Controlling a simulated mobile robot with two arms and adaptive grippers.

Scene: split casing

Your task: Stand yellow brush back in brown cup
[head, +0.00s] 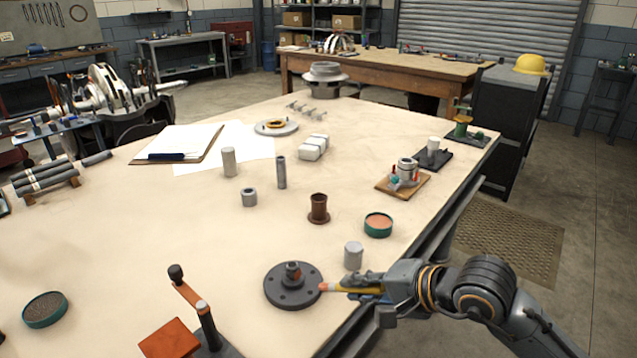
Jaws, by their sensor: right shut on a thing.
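The yellow brush (343,289) lies roughly level in my right gripper (366,287), with its reddish end pointing left. That end is close to the right rim of a dark round flange (280,300); I cannot tell if it touches. My right gripper is shut on the brush near the front right edge of the table, and its fingers hide the brush's other end. The brown cup (318,210) stands upright on the table, beyond the gripper and a little to the left. My left gripper is out of view.
A grey cylinder (353,256) stands between the gripper and the cup. A green-rimmed round dish (378,225) is right of the cup. A grey post (281,172) and a short ring (249,197) stand to its left. An orange-and-black stand (205,322) is at the front.

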